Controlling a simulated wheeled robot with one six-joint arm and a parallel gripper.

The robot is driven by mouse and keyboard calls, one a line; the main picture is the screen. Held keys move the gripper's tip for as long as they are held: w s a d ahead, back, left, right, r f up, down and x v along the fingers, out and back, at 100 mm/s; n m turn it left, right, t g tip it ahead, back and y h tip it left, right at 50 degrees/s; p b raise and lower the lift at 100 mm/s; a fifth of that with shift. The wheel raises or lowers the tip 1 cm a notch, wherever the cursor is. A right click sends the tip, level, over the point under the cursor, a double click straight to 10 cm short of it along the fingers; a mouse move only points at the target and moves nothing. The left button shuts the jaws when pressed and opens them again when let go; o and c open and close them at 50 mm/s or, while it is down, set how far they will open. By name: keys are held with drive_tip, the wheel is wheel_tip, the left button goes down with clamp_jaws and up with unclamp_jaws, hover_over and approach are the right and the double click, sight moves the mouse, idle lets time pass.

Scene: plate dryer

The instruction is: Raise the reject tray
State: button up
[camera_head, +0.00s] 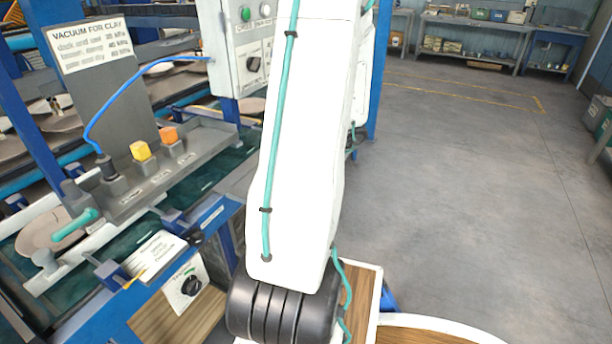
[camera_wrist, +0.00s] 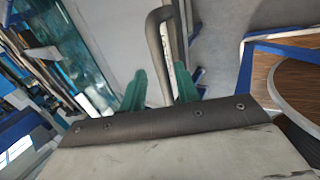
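In the wrist view my gripper (camera_wrist: 160,85) has two teal fingers standing apart. A bent grey metal bar, like a handle (camera_wrist: 153,40), runs down into the gap between them. A small space seems to show on each side of the bar, so I see no grip on it. A pale flat panel (camera_wrist: 112,35) lies left of the bar. I cannot tell whether the bar or panel belongs to the reject tray; no label for that tray is readable. In the head view my arm covers the middle, and my gripper is not visible.
In the head view, a machine at left carries a grey console (camera_head: 165,165) with yellow (camera_head: 140,150) and orange (camera_head: 168,134) knobs, a blue hose (camera_head: 125,95) and a control box (camera_head: 245,50). Wood-topped surfaces (camera_head: 185,318) sit low in front. Open floor (camera_head: 470,170) lies right.

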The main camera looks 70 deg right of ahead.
drive_tip(key=v, duration=0.7)
drive_tip(key=shift+a, duration=0.1)
idle(0.4)
drive_tip(key=w+a+r+n+g+y, duration=0.25)
drive_tip(key=w+a+n, duration=0.25)
drive_tip(key=a+n, duration=0.7)
drive_tip(key=w+a+r+n+g+y, duration=0.15)
drive_tip(key=w+a+r+n, duration=0.35)
drive_tip(key=n, duration=1.2)
drive_tip(key=a+r+n+h, duration=0.1)
drive_tip(key=a+r+n, duration=0.3)
drive_tip(key=a+n, duration=0.9)
drive_tip(key=a+r+n+g+h, duration=0.1)
drive_tip(key=a+r+n, duration=0.3)
drive_tip(key=a+n, duration=0.9)
drive_tip(key=shift+w+a+r+n+h, duration=0.25)
drive_tip(key=shift+w+a+n+h, duration=0.2)
drive_tip(key=shift+a, duration=0.5)
